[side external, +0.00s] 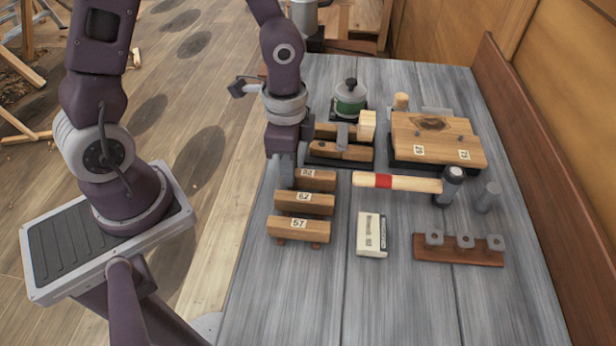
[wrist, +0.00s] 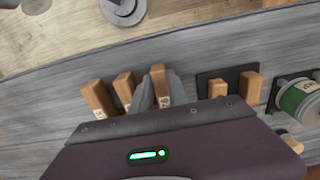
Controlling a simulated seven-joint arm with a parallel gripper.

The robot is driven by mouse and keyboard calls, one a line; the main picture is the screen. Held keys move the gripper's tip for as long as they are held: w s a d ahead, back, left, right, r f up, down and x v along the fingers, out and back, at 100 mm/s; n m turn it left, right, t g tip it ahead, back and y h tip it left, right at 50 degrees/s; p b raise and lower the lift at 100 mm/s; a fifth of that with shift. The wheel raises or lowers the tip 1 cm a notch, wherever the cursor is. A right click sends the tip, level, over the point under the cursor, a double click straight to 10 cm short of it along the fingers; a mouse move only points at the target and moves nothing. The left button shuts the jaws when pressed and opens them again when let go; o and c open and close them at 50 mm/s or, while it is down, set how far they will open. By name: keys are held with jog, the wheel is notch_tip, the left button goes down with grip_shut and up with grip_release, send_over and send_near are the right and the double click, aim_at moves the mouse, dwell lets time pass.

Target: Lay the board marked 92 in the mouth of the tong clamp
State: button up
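The board marked 92 (side external: 318,180) is the farthest of three short wooden boards lying in a row at the table's left side. My gripper (side external: 287,172) is down at its left end. In the wrist view, the grey fingers (wrist: 160,92) stand on either side of the board (wrist: 158,76), very close to it; whether they press on it is unclear. What seems to be the tong clamp (side external: 340,152) lies just beyond, two wooden jaws on a dark base with a grey piece across them. It also shows in the wrist view (wrist: 233,74), with a gap between the jaws.
Boards marked 62 (side external: 305,204) and 57 (side external: 299,231) lie nearer. A red-banded mallet (side external: 397,182) lies right of board 92. A small box (side external: 371,234), a rack with grey pegs (side external: 458,254), a green tin (side external: 350,101) and wide boards (side external: 437,139) stand around.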

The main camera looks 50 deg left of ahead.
grip_shut()
jog(key=shift+r, duration=3)
jog(key=shift+w, duration=0.1)
jog(key=w+a, duration=0.7)
jog(key=a, duration=0.2)
jog(key=shift+w+a+f, duration=0.1)
jog(key=shift+a+f, duration=0.05)
jog(key=shift+f, duration=2.6)
jog(key=shift+f, duration=0.25)
jog(key=o, duration=0.8)
grip_release()
